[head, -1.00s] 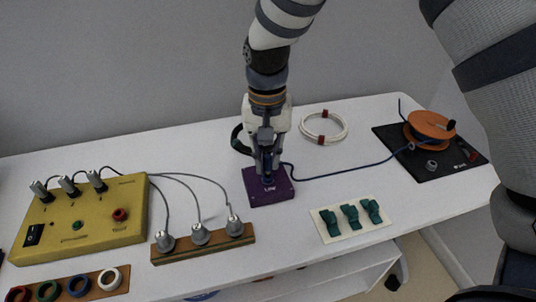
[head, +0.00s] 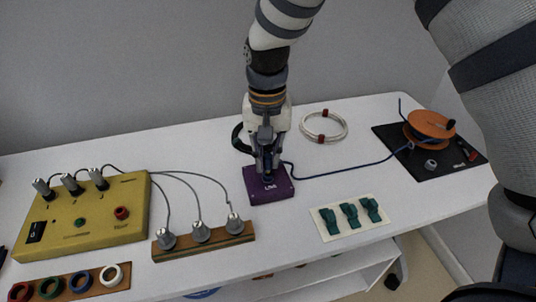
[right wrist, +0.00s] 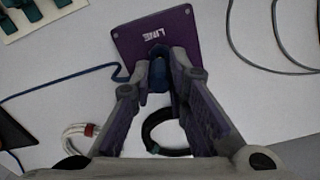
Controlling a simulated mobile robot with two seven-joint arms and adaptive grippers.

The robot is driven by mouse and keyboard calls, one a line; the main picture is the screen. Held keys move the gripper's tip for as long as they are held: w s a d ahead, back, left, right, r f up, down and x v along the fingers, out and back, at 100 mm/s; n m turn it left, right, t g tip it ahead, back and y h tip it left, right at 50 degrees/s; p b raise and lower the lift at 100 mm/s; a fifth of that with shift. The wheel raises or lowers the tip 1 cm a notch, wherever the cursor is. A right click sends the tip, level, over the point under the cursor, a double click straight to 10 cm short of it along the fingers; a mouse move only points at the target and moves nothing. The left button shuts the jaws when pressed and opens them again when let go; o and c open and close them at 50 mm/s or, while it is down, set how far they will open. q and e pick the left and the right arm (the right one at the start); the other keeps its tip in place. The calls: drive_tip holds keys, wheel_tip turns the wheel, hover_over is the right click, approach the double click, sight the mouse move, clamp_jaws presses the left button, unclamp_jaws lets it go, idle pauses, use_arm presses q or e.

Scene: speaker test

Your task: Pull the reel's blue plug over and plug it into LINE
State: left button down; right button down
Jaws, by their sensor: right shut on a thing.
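The purple LINE box (head: 284,194) sits on the white table near the middle. My right gripper (head: 267,172) points down over the box's back part. In the right wrist view its fingers (right wrist: 160,80) are closed around the blue plug (right wrist: 158,78), whose tip is at the LINE box (right wrist: 180,40). The fingers hide the socket, so I cannot tell how deep the plug sits. The blue cable (head: 345,170) runs from the plug right to the orange reel (head: 428,124), on a black mat (head: 440,163). My left gripper is not in view.
A white cable coil (head: 337,136) lies behind the box, and a black loop (right wrist: 152,132) lies close by the gripper. A plate with green clips (head: 328,234) is in front right. A wooden strip with grey plugs (head: 190,247) and a yellow panel (head: 130,222) stand left.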

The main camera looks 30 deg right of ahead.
sight(268, 155)
drive_tip(key=shift+f, duration=0.85)
idle(0.4)
drive_tip(key=c, duration=1.5)
unclamp_jaws()
drive_tip(key=shift+o, duration=0.2)
drive_tip(key=shift+r, duration=3.8)
